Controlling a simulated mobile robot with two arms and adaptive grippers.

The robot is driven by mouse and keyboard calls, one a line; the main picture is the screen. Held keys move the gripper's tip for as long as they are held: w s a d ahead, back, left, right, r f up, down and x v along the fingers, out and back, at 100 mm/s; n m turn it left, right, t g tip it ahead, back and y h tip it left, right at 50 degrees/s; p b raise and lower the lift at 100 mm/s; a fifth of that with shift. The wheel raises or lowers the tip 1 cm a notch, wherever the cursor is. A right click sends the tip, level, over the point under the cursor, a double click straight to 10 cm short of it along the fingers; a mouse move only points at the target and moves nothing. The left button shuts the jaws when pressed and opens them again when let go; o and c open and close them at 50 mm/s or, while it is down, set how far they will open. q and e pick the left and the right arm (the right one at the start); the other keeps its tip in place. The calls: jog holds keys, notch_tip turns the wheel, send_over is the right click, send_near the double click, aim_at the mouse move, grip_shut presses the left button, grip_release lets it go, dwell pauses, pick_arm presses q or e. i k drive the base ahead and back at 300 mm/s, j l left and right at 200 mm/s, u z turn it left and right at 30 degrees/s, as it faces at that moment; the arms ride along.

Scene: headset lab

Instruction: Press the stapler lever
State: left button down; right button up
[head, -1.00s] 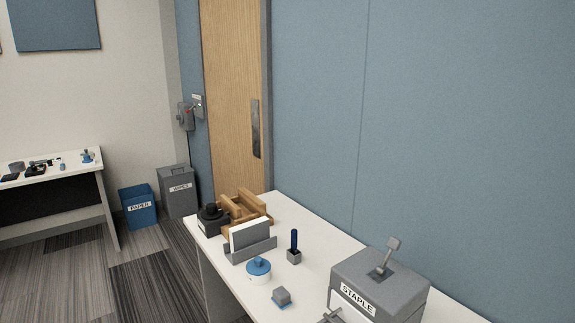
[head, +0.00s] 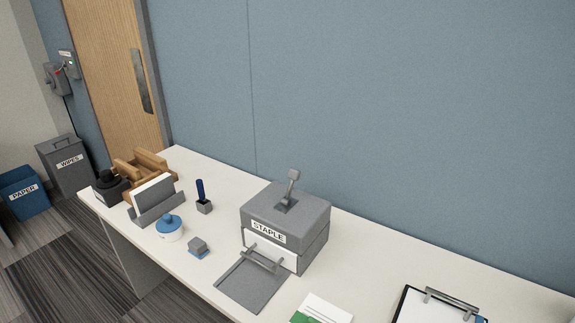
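The stapler (head: 312,212) is a grey box labelled STAPLE, standing on the white table against the blue wall. Its lever (head: 290,188) rises from a slot in the top, with a block-shaped knob at its upper end. A white front panel shows below the label, and a flat grey tray (head: 243,284) with a bar handle extends in front of it on the table. Neither of my grippers shows in the head view.
On the white table (head: 362,258), a pen holder (head: 204,206), blue-lidded pot (head: 169,229), small grey block (head: 198,245), card holder (head: 158,206) and wooden rack (head: 140,165) stand left of the stapler. A green-and-white card (head: 321,310) and clipboard (head: 432,306) lie right.

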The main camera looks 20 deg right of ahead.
aim_at(293, 174)
jog(key=k+l+z, duration=0.1)
jog(key=z, duration=0.3)
jog(key=l+z, duration=0.1)
jog(key=z, duration=0.3)
jog(key=k+l+z, duration=0.1)
jog(key=z, duration=0.3)
jog(key=l+z, duration=0.15)
jog(key=z, duration=0.25)
